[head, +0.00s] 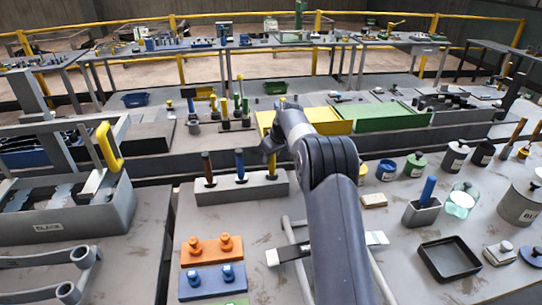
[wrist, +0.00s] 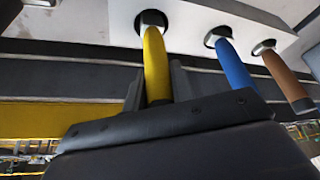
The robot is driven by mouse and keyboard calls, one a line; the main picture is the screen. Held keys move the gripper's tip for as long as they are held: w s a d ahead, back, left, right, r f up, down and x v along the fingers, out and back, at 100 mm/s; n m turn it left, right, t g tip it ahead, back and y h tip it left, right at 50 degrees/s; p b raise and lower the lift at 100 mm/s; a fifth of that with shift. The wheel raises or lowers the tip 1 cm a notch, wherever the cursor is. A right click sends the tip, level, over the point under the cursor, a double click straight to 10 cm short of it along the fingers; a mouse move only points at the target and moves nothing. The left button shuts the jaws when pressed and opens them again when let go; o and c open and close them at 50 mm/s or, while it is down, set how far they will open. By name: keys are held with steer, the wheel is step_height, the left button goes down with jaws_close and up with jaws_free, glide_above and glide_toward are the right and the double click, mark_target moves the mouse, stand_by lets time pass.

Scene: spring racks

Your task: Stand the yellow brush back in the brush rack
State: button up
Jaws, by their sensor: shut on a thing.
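The brush rack (head: 225,192) is a pale grey block on the near bench. A brown-handled brush (head: 207,168) and a blue-handled brush (head: 240,166) stand upright in it. The yellow brush (head: 272,168) is upright at the rack's right end, its handle partly hidden by my gripper (head: 271,146). In the wrist view the rack (wrist: 185,15) is at the top, and the yellow handle (wrist: 155,62) meets it at a metal collar, like the blue and brown ones beside it. My gripper (wrist: 157,88) is shut on the yellow handle. The brush's lower end is hidden.
Orange (head: 212,250) and blue (head: 212,281) blocks with pegs lie in front of the rack. A grey bin with a yellow handle (head: 108,146) stands left. A black tray (head: 449,259), a grey cup with a blue handle (head: 422,212) and several jars are at right.

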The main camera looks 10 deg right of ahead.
steer(key=shift+f, duration=0.3)
steer(key=o, duration=1.5)
steer(key=shift+o, duration=0.2)
steer(key=shift+r, duration=0.1)
steer(key=shift+r+p, duration=2.7)
steer(key=shift+r, duration=0.8)
steer(key=shift+f, duration=0.2)
step_height(320, 180, down, 7)
steer(key=b, duration=0.5)
steer(key=shift+r+b, duration=0.15)
steer(key=shift+b, duration=0.15)
